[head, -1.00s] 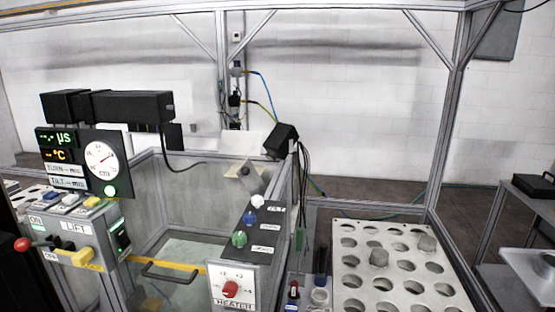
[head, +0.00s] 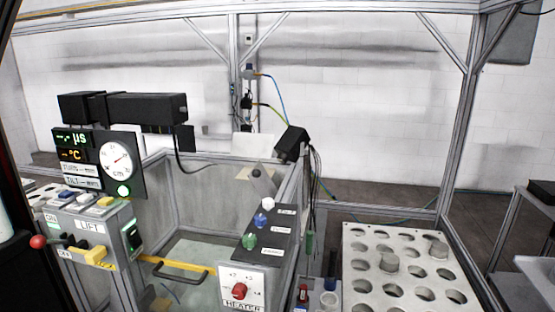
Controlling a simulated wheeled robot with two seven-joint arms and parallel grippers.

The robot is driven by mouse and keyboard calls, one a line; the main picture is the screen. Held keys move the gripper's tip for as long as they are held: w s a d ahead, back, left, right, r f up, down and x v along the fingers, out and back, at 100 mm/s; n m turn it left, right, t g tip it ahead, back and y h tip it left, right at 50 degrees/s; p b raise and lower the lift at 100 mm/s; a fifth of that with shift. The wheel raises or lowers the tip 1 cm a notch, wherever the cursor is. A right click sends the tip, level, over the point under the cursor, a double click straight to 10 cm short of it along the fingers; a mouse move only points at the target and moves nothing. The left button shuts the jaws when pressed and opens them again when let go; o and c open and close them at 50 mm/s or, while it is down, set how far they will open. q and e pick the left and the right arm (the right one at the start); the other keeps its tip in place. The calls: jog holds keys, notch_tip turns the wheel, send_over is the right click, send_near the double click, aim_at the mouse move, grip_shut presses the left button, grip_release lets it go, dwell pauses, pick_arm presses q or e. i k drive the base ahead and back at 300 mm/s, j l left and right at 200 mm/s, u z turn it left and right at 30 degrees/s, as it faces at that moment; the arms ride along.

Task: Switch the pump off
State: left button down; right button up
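No control has a label that I can read as pump. A rocker switch with a green-lit face (head: 132,238) is on the right side of the grey control box (head: 110,225) at left. On that box are a yellow lever (head: 95,255), a red-knobbed lever (head: 40,241) and a row of blue, white and yellow switches on top. A black panel (head: 275,238) on the tank's right rim carries white, blue and green knobs with labels too small to read. Neither gripper is in view.
The open glass-walled tank (head: 200,240) has a yellow bar with a black handle (head: 180,272) at its front. A heater panel (head: 242,288) with a red knob stands front right. A holed rack (head: 405,285) with two grey plugs is at right. A display and round gauge (head: 117,160) stand upper left.

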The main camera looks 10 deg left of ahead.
aim_at(134, 240)
jog(key=u, duration=0.45)
jog(key=k+u, duration=0.15)
jog(key=u, duration=0.3)
jog(key=k+u, duration=0.1)
jog(key=u, duration=0.35)
